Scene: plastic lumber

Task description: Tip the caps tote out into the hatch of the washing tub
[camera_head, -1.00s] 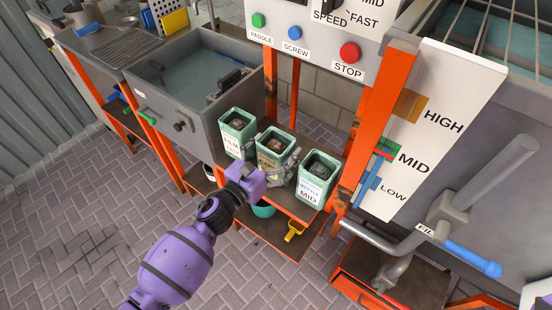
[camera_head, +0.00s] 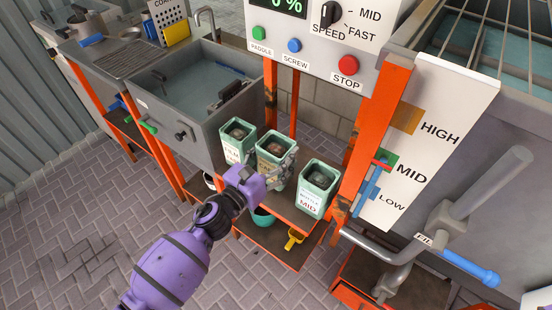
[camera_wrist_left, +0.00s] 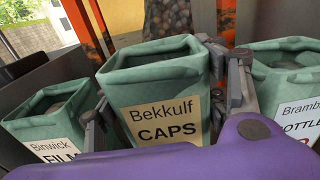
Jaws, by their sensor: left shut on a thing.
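The caps tote (camera_head: 276,145) is a green, square, open-topped bin with dark contents, in the middle of three totes. In the left wrist view its label reads "Bekkulf CAPS" (camera_wrist_left: 165,122). My left gripper (camera_head: 273,172) is shut on this tote, with a finger on each side of it (camera_wrist_left: 165,105). The tote is upright and appears slightly raised between its neighbours. A large grey tub (camera_head: 465,140) with a grid over its top and a HIGH/MID/LOW gauge stands at the right. I cannot make out a hatch. My right gripper is not in view.
The film tote (camera_head: 237,138) stands close left and the bottle tote (camera_head: 319,184) close right, on an orange-framed shelf. A grey water basin (camera_head: 190,110) lies left. An orange post (camera_head: 375,140), control panel (camera_head: 315,45) and pipe handle (camera_head: 380,250) stand right.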

